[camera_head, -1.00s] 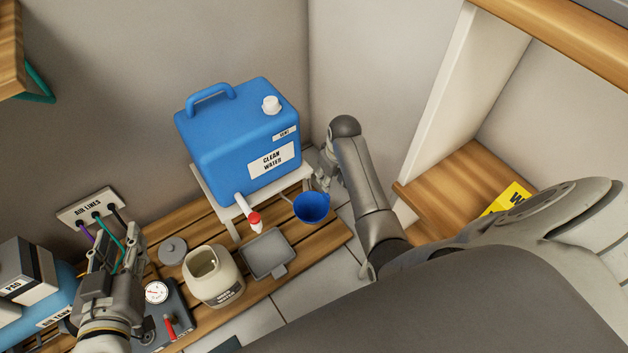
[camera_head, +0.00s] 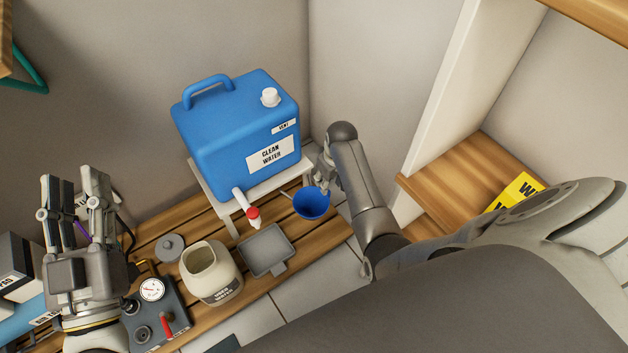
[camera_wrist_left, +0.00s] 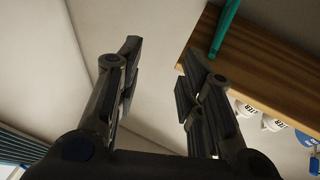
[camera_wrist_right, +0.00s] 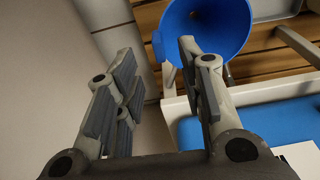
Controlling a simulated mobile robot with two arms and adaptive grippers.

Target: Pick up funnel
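The blue funnel (camera_head: 311,203) is right of the red-tipped tap, at the right end of the slatted wooden bench. It looks like an open bowl from above. My right gripper (camera_head: 321,177) is right beside the funnel, partly hidden by my own arm. In the right wrist view the funnel (camera_wrist_right: 222,28) lies beyond the fingertips, mostly behind the right-hand finger. A small blue tab points into the gap. My right gripper (camera_wrist_right: 152,72) is open, with nothing between its fingers. My left gripper (camera_head: 73,185) is raised at the left, open and empty; the left wrist view (camera_wrist_left: 156,60) shows the gap.
The blue clean water tank (camera_head: 235,135) stands on a white stand (camera_head: 275,187). Below are a grey tray (camera_head: 266,248), a cream jar (camera_head: 211,272), a grey lid (camera_head: 170,247) and a gauge unit (camera_head: 160,315). A white panel and wooden shelf (camera_head: 450,185) are at right.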

